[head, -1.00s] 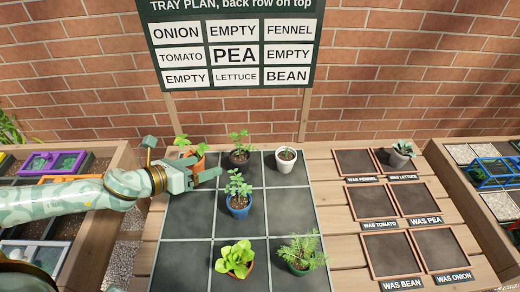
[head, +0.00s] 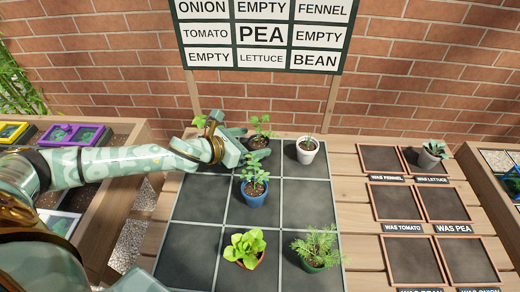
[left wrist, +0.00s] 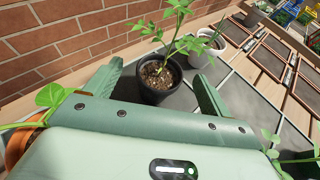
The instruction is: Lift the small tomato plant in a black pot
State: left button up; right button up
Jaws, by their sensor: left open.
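The small tomato plant in a black pot (head: 261,142) stands at the back middle of the dark gridded tray (head: 192,203). Its leafy stem rises above the pot. My left gripper (head: 240,141) is open and empty, low beside the pot on its left, and partly covers it in the head view. In the left wrist view the black pot (left wrist: 158,84) stands upright just ahead, between the lines of the two spread green fingers (left wrist: 157,86). I cannot tell whether a finger touches it. My right gripper is out of view.
A white pot (head: 306,152) stands right of the black pot, and a blue pot (head: 254,197) stands in front. An orange pot (left wrist: 22,140) sits close to my gripper's left side. A lettuce (head: 245,247) and a feathery plant (head: 316,248) stand on the front row.

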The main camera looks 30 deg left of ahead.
aim_at(258, 143)
pick_arm(q)
jog(key=b+x, duration=0.1)
jog(key=x, duration=0.1)
jog(key=b+x, duration=0.1)
jog(key=x, duration=0.2)
jog(key=shift+d+f, duration=0.1)
jog(key=shift+f, duration=0.4)
jog(key=shift+w+b, duration=0.15)
jog(key=shift+b, duration=0.15)
jog(key=shift+r, duration=0.1)
jog(key=c, duration=1.1)
